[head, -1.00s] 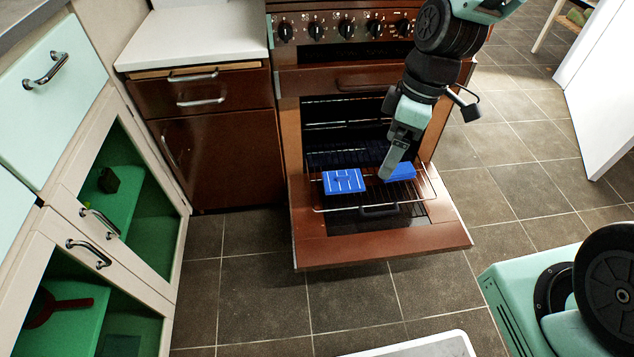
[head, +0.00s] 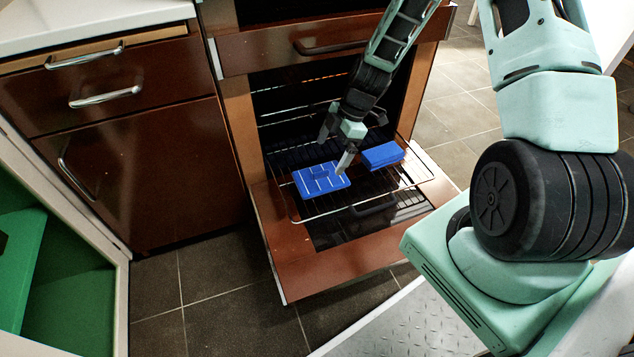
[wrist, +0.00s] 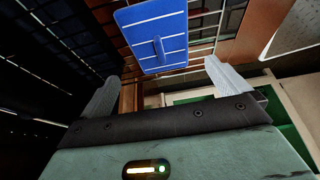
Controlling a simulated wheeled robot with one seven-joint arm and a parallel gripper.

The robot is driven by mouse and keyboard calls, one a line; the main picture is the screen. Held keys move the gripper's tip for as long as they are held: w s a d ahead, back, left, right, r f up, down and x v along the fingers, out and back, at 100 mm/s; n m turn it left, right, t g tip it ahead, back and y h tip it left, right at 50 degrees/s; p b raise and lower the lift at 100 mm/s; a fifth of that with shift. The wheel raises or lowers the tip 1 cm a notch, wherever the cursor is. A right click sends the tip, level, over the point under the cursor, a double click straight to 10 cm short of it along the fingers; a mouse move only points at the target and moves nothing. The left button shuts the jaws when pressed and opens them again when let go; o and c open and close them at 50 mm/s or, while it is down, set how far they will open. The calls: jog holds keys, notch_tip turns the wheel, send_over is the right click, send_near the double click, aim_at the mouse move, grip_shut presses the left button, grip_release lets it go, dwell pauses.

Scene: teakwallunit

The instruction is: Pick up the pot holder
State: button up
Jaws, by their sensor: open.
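A blue pot holder with white lines (head: 322,181) lies flat on the wire rack pulled out over the lowered oven door. A second blue item (head: 382,154) lies on the rack to its right; I cannot tell exactly what it is. My gripper (head: 333,155) is open and empty, just above the far edge of the lined pot holder. In the wrist view, the pot holder (wrist: 150,25) shows beyond and between the two spread fingers, with a small blue raised loop or tab on it. The fingers look apart from it.
The wire rack (head: 296,212) sits over the open brown oven door (head: 290,262). The oven cavity is dark behind my gripper. Brown drawers (head: 110,80) stand to the left, and a green-lined cabinet (head: 70,280) is at far left. Tiled floor (head: 215,290) is clear in front.

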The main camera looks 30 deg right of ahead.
aim_at(321, 172)
jog(key=b+x, duration=0.4)
jog(key=x, duration=0.4)
jog(key=shift+f, duration=0.1)
jog(key=c, duration=0.7)
